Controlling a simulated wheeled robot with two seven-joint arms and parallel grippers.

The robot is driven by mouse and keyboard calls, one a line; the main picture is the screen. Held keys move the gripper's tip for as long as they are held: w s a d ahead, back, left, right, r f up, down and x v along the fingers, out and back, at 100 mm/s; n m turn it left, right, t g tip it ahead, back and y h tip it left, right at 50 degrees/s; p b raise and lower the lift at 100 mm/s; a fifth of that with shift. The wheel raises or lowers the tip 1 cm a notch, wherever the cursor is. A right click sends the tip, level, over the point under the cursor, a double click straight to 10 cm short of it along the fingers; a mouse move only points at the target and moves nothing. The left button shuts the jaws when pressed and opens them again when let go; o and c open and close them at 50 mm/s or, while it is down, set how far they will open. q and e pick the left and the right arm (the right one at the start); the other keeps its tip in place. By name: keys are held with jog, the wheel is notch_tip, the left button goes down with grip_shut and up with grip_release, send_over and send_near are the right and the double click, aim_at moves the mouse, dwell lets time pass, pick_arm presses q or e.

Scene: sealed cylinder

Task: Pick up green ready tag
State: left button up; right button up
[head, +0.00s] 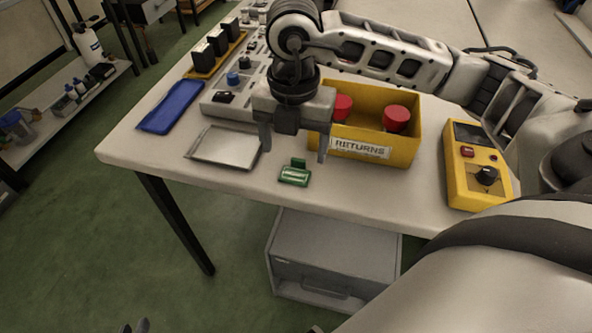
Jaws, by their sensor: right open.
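The green ready tag (294,178) lies on the table near its front edge. It has a pale label on its face and a small raised part at the back. My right gripper (294,155) is open and empty, pointing down above and just behind the tag, with its two fingers spread wide. It appears apart from the tag. Of my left gripper (135,326), only dark tips show at the bottom edge, low and far from the table top; the rest is out of frame.
A yellow RETURNS bin (407,153) with red-topped items stands right of the tag. A yellow meter (477,168) sits at the right. A grey cabinet (333,255) stands below the table.

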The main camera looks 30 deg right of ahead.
aim_at(296, 172)
notch_tip(296, 172, down, 5)
jog(key=shift+s+d+r, duration=0.1)
jog(key=shift+d, duration=0.05)
jog(key=c, duration=1)
jog(key=shift+c, duration=0.2)
